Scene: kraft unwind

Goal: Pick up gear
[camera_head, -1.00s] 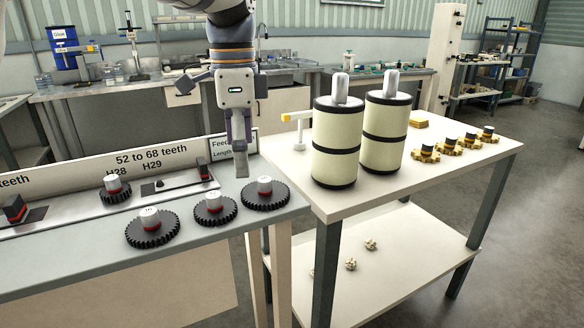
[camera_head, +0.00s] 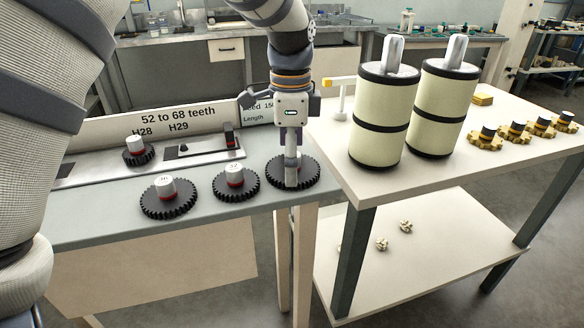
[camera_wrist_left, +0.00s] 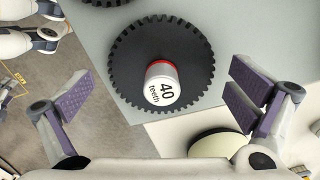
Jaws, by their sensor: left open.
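A black toothed gear (camera_head: 309,176) with a white and red hub lies flat at the right end of the grey bench. In the left wrist view the gear (camera_wrist_left: 130,62) has a hub marked "40 teeth". My left gripper (camera_head: 291,178) points down over this gear, and its fingers hide most of the hub. In the left wrist view the gripper's fingers are spread wide on both sides, with the hub between them and apart from them. Two similar gears, the middle one (camera_head: 236,187) and the left one (camera_head: 168,198), lie to its left.
A smaller gear (camera_head: 137,152) sits by the sign panel (camera_head: 190,119) reading "52 to 68 teeth". The white table (camera_head: 455,178) on the right holds two cream rollers (camera_head: 383,115) and several yellow gears (camera_head: 514,132). The bench's right edge is close to the gear.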

